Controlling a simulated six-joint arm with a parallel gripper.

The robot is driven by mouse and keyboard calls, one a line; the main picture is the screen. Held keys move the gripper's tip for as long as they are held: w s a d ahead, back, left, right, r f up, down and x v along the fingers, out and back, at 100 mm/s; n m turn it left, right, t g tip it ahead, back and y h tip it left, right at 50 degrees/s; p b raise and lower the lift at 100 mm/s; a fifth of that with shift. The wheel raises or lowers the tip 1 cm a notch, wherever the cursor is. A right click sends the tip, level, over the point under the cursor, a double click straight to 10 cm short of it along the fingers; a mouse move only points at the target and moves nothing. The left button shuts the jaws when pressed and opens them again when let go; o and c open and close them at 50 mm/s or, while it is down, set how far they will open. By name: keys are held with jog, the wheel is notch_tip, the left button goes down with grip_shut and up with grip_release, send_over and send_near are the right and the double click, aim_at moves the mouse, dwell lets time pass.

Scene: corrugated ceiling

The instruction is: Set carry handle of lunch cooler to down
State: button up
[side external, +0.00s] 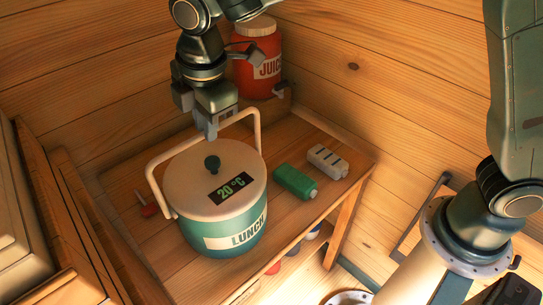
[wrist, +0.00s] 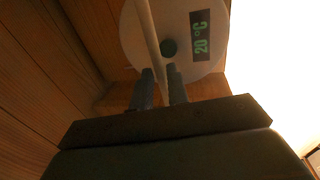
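The lunch cooler (side external: 205,232) is a round teal tub with a cream lid (side external: 190,188), a dark knob and a "20 °C" display. It stands on the wooden table. Its cream carry handle (side external: 165,155) is raised, arching above the lid. In the wrist view the handle (wrist: 149,32) runs down across the lid (wrist: 133,45) and passes between my fingers. My gripper (side external: 211,132) points down at the handle's top bar. In the wrist view my gripper (wrist: 163,88) has its fingers close on either side of the bar, and it looks shut on it.
A red juice jug (side external: 258,70) stands behind the cooler. A green bottle (side external: 295,183) and a grey container (side external: 327,161) lie to its right. A small red item (side external: 149,210) lies to its left. Wooden walls close in the back; wooden boxes (side external: 60,230) stand at left.

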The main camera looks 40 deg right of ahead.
grip_shut()
jog(key=shift+s, duration=0.1)
jog(key=s+f+t, duration=0.3)
jog(key=s+f, duration=0.7)
jog(key=s, duration=0.5)
jog(key=shift+f, duration=0.2)
jog(key=shift+o, duration=2.3)
grip_release()
jog(key=shift+w+r, duration=0.1)
jog(key=shift+r, duration=0.05)
jog(key=shift+r, duration=0.1)
